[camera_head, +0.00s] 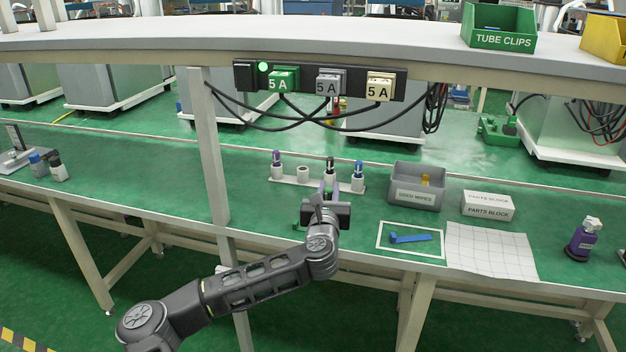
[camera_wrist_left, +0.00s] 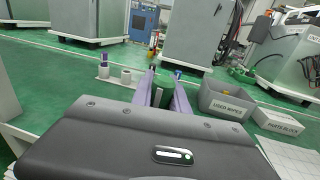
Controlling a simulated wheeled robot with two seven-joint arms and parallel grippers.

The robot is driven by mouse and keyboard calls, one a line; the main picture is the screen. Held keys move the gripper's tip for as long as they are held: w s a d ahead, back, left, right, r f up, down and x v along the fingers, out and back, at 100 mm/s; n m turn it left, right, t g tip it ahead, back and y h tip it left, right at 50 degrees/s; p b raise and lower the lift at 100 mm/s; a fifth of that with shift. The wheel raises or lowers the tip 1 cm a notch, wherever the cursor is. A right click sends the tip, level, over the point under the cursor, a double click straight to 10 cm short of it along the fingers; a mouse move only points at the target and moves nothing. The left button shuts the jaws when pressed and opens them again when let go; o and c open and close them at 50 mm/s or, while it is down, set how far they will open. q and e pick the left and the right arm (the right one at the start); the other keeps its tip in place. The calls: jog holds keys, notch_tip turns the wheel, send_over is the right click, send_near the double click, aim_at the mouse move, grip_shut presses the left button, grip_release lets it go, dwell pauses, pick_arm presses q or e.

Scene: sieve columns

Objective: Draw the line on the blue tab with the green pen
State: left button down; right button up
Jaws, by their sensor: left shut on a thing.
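The blue tab (camera_head: 412,238) lies flat inside a white outlined rectangle near the table's front edge in the head view. No line on it can be made out. My left gripper (camera_head: 328,188) is above the table in front of the pen rack (camera_head: 316,183), left of the tab. Its purple fingers also show in the wrist view (camera_wrist_left: 164,78), shut on a dark green thing (camera_wrist_left: 162,97) that looks like the green pen, mostly hidden by the gripper body. The rack holds a purple-topped pen (camera_head: 277,160), a blue one (camera_head: 358,168), a dark-topped one (camera_head: 330,165) and an empty cup (camera_head: 303,172).
A shelf post (camera_head: 209,150) rises left of the gripper.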

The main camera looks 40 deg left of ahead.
pick_arm(q)
jog(key=s+d+f+m+t+h, duration=0.1)
jog(key=s+d+f+m+h, duration=0.1)
jog(key=d, duration=1)
jog(key=s+d+f+m+t+h, duration=0.1)
jog(key=s+d+f+m+h, duration=0.2)
jog(key=s+d+f+h, duration=0.2)
jog(key=d+f+h, duration=0.1)
jog(key=d+f, duration=0.2)
jog(key=d, duration=0.4)
jog(key=shift+f, duration=0.1)
